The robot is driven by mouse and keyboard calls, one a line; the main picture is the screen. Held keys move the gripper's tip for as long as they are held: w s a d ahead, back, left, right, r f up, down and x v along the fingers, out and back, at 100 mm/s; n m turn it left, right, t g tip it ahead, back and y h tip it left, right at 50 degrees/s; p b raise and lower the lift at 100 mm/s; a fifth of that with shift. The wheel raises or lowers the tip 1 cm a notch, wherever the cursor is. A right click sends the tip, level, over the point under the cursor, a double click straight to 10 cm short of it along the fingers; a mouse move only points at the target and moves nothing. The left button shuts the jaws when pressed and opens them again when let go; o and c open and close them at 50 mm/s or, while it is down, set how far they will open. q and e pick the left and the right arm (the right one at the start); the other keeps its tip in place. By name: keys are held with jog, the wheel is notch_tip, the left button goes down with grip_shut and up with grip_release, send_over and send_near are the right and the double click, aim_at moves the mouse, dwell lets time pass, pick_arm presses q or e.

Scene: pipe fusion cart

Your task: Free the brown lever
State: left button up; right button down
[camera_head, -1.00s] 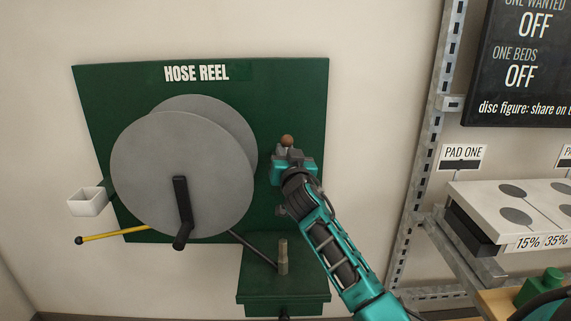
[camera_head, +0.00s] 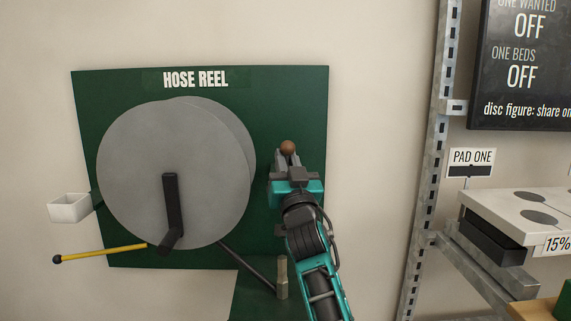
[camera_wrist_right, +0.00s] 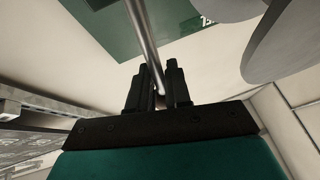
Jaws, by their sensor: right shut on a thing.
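The brown lever shows as a brown ball knob (camera_head: 287,147) on the green hose reel panel, right of the reel. In the right wrist view a thin metal rod (camera_wrist_right: 143,32), which looks like its shaft, runs down between my fingers. My right gripper (camera_head: 286,163) is shut on the lever just below the knob. Its dark fingers (camera_wrist_right: 158,88) close around the rod in the wrist view. The gripper hides the lever's lower part and its mount. My left gripper is not in view.
The grey reel (camera_head: 165,175) with its black crank (camera_head: 172,205) stands left of my gripper. A yellow bar (camera_head: 105,252) and a white cup (camera_head: 69,208) stick out at the left. A tan post (camera_head: 282,278) stands below. A metal rack (camera_head: 425,180) is at the right.

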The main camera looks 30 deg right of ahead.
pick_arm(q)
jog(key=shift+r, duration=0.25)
pick_arm(e)
jog(key=shift+s+a+f, duration=0.1)
jog(key=shift+s+a, duration=0.25)
jog(key=shift+s, duration=0.3)
jog(key=c, duration=1.1)
grip_release()
jog(key=shift+a, duration=0.1)
jog(key=shift+f, duration=0.1)
